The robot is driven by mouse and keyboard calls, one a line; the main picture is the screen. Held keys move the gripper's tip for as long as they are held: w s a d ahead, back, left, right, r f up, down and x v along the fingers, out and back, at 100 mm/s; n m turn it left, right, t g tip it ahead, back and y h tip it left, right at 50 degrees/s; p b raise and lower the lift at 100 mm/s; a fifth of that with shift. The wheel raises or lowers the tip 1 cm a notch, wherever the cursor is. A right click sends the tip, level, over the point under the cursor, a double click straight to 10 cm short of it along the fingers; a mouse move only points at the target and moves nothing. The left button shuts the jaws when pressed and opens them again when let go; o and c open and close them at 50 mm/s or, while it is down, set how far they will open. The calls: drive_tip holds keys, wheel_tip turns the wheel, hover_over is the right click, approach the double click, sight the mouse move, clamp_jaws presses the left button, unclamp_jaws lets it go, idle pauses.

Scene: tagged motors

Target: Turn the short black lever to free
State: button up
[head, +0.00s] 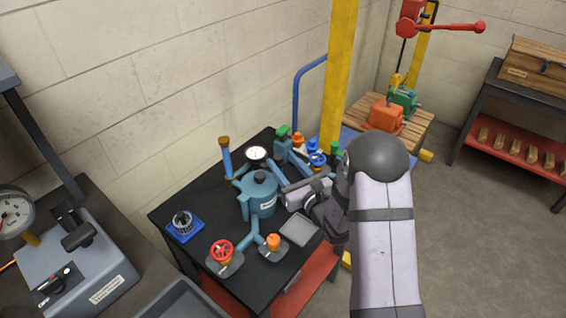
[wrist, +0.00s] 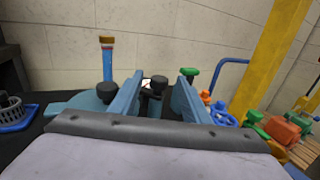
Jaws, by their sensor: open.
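My gripper (wrist: 160,86) is open, with its two blue fingers spread over the black table. It reaches in from the right in the head view (head: 282,172). A small black part (wrist: 159,84) on a teal body shows between the fingers in the wrist view; a gap remains on both sides. I cannot tell whether it is the short black lever, and its markings are not readable. A black lever-like handle (head: 79,236) also sits on the grey box (head: 95,262) at the left in the head view, far from my gripper.
The black table (head: 165,212) holds a teal pot (head: 259,196), a red handwheel (head: 221,250), an orange knob (head: 273,241), a gauge (head: 256,153) and a tall blue pipe (head: 226,158). A yellow post (head: 340,70) stands behind it. Orange (head: 384,117) and green (head: 405,100) motors sit at right.

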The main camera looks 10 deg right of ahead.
sight(278, 156)
drive_tip(key=r, duration=0.1)
drive_tip(key=a+r+y+p, duration=0.1)
drive_tip(key=n, duration=0.1)
drive_tip(key=shift+w+a+r+y, duration=0.25)
drive_tip(key=shift+a+r+y, duration=0.05)
drive_tip(key=shift+a+r, duration=0.1)
drive_tip(key=n+g+y, duration=0.2)
drive_tip(key=d+n+g+y, duration=0.1)
drive_tip(key=y, duration=0.1)
drive_tip(key=shift+w+f+n+g+y, duration=0.15)
drive_tip(key=shift+f+n+g+y, duration=0.05)
drive_tip(key=shift+n+g+y, duration=0.2)
drive_tip(key=shift+d+f+b, duration=0.35)
drive_tip(key=shift+f+b, duration=0.15)
drive_tip(key=shift+f, duration=0.15)
drive_tip(key=shift+d+f+b, duration=0.35)
drive_tip(key=shift+f+b, duration=0.15)
drive_tip(key=shift+f, duration=0.1)
drive_tip(key=shift+d+f, duration=0.25)
drive_tip(key=shift+d, duration=0.05)
drive_tip(key=shift+w+a+r, duration=0.1)
drive_tip(key=shift+w+a, duration=0.25)
drive_tip(key=shift+a, duration=0.1)
drive_tip(key=p+x, duration=0.2)
drive_tip(key=x, duration=0.4)
drive_tip(key=shift+w, duration=0.15)
